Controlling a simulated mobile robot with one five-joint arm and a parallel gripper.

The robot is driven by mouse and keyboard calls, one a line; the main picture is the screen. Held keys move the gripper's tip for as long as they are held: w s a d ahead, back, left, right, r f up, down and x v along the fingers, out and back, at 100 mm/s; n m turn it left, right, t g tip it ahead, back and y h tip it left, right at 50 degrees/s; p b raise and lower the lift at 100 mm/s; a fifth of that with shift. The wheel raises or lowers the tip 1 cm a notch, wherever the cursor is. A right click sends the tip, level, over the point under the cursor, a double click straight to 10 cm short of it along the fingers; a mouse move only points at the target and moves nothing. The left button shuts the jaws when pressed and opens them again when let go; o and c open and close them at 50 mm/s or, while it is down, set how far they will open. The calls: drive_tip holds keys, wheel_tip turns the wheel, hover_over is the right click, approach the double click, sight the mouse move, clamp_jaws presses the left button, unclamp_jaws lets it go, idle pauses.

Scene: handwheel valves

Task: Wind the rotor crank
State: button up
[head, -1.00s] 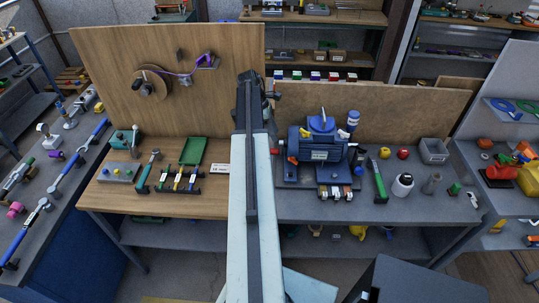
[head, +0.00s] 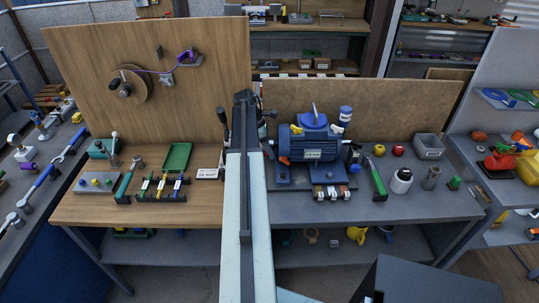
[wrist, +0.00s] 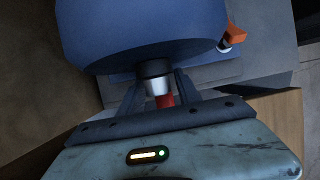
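The blue motor (head: 312,146) stands on the right part of the bench, with a shaft at its left end. In the wrist view its rounded blue end (wrist: 140,30) fills the top. A dark collar with a silver shaft (wrist: 157,85) projects from it, and a red part (wrist: 165,100) shows just beyond. My gripper (wrist: 157,75) has its two fingers on either side of the collar and shaft. Whether the fingers press on it is unclear. In the head view my arm hides the fingertips. No crank shape is clearly visible on the motor.
A wooden disc with a dark knob (head: 128,85) is on the upright board at left. A green tray (head: 177,157) and tools lie on the left bench.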

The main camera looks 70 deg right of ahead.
drive_tip(key=shift+r, duration=0.1)
clamp_jaws()
drive_tip(key=shift+a, duration=0.1)
drive_tip(key=t+h, duration=0.1)
drive_tip(key=h, duration=0.1)
drive_tip(key=shift+m+h+b, duration=0.3)
drive_tip(key=h+b, duration=0.1)
drive_tip(key=h, duration=0.1)
drive_tip(key=d+m+t+h+b, duration=0.1)
drive_tip(key=h+b, duration=0.1)
drive_tip(key=shift+w+f, duration=0.2)
drive_tip(key=h+b, duration=0.2)
drive_tip(key=b, duration=0.1)
drive_tip(key=t+h+b, duration=0.1)
drive_tip(key=shift+w+d+r+m, duration=0.2)
drive_tip(key=shift+d+r+m, duration=0.1)
drive_tip(key=shift+d+m, duration=0.1)
drive_tip(key=shift+d+r+h+b, duration=0.15)
drive_tip(key=shift+r+h+b, duration=0.15)
drive_tip(key=shift+h+b, duration=0.6)
drive_tip(key=shift+r+m+t, duration=0.15)
drive_tip(key=shift+m+t, duration=0.15)
